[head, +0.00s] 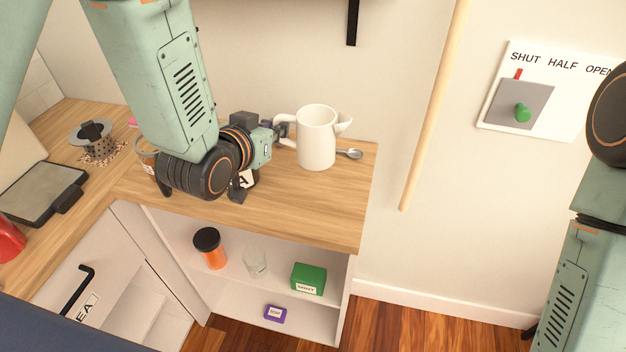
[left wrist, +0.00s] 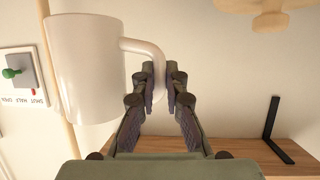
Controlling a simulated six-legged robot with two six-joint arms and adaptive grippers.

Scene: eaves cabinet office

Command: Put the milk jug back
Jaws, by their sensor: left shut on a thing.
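The white milk jug (head: 317,138) is upright at the right end of the wooden counter (head: 320,210), with its spout to the right. I cannot tell whether its base touches the wood. My left gripper (head: 281,131) comes from the left and is shut on the jug's handle. In the left wrist view, which is upside down, the fingers (left wrist: 160,78) close around the handle of the jug (left wrist: 85,65). My right arm is at the right edge of the head view; its gripper is out of view.
A spoon (head: 350,154) lies right of the jug. The shelf below holds an orange jar (head: 210,248), a glass (head: 255,262) and a green box (head: 309,279). A pole (head: 435,105) leans on the wall.

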